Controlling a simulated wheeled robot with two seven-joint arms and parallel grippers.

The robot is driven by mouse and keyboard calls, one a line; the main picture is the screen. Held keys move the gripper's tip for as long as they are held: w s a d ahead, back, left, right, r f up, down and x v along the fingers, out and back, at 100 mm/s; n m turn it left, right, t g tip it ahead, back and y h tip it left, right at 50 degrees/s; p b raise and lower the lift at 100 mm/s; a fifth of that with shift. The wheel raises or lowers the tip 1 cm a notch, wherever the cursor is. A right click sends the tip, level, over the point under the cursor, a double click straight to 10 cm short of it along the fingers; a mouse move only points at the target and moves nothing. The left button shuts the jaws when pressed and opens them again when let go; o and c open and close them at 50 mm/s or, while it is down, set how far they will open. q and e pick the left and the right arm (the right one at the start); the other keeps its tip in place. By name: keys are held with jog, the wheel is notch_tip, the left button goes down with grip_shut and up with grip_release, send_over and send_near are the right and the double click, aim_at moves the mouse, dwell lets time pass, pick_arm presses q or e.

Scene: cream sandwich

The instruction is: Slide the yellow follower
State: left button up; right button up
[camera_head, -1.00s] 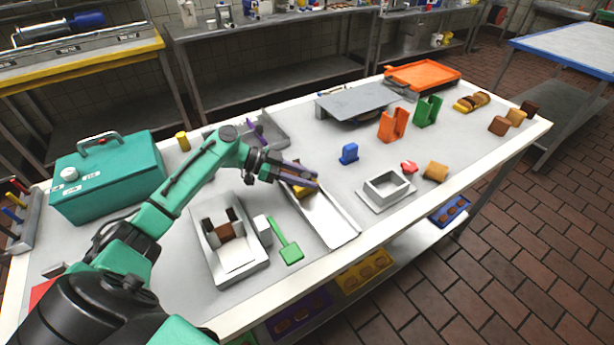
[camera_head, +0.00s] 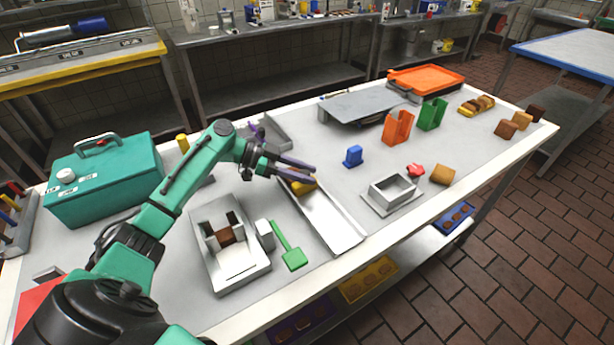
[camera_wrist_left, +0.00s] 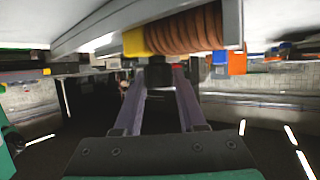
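The yellow follower (camera_head: 304,187) sits in the upper end of a long pale metal channel (camera_head: 335,228), partly hidden under my left gripper. In the left wrist view the yellow follower (camera_wrist_left: 134,42) is beside a row of brown ridged biscuits (camera_wrist_left: 190,31). My left gripper (camera_head: 315,171) is just above it, with its two purple fingers apart. In the wrist view the left gripper (camera_wrist_left: 160,80) has a dark block (camera_wrist_left: 158,72) between its fingertips, close to the follower; I cannot tell whether they touch it. My right gripper is not in view.
A white tray (camera_head: 244,284) with brown pieces and a green paddle (camera_head: 293,259) lie left of the channel. A small metal box (camera_head: 392,190), blue block (camera_head: 353,156) and orange holder (camera_head: 397,127) stand to its right. A teal case (camera_head: 105,180) is at the left.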

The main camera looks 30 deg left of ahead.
pick_arm(q)
jog(key=o, duration=0.3)
jog(key=shift+a+r, duration=0.15)
jog(key=shift+r, duration=0.15)
jog(key=shift+s+a, duration=0.1)
jog(key=shift+s, duration=0.15)
jog(key=shift+f, duration=0.15)
jog(key=shift+w, duration=0.1)
jog(key=shift+a, duration=0.35)
jog(key=b+v, duration=0.2)
jog(key=v, duration=0.5)
jog(key=b+v, duration=0.2)
jog(key=v, duration=0.5)
jog(key=shift+s+d, duration=0.1)
jog(key=shift+s, duration=0.15)
